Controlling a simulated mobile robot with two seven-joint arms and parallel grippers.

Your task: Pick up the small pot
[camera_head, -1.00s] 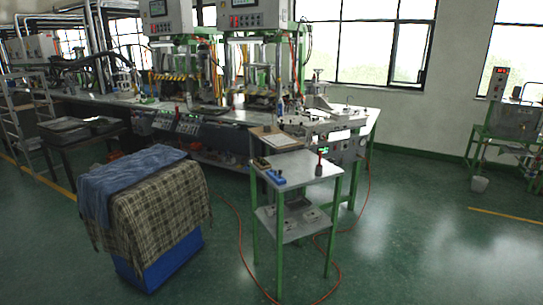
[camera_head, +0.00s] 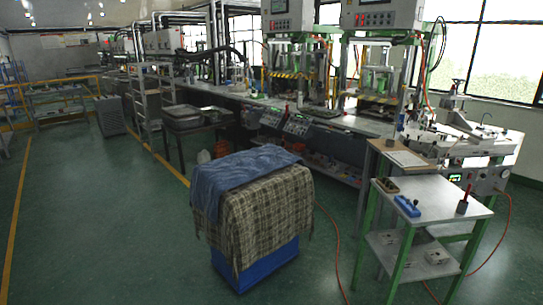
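A small dark pot-like item with a red upright part (camera_head: 462,206) stands near the right edge of the small green-legged table (camera_head: 440,192). It is too small to tell whether this is the small pot. Neither of my grippers shows in the head view.
A blue bin (camera_head: 258,268) draped with a blue cloth (camera_head: 235,175) and a checked cloth (camera_head: 275,208) stands left of the small table. A blue item (camera_head: 407,206) lies on that table. A long workbench (camera_head: 335,123) with machines runs behind. Green floor on the left is open.

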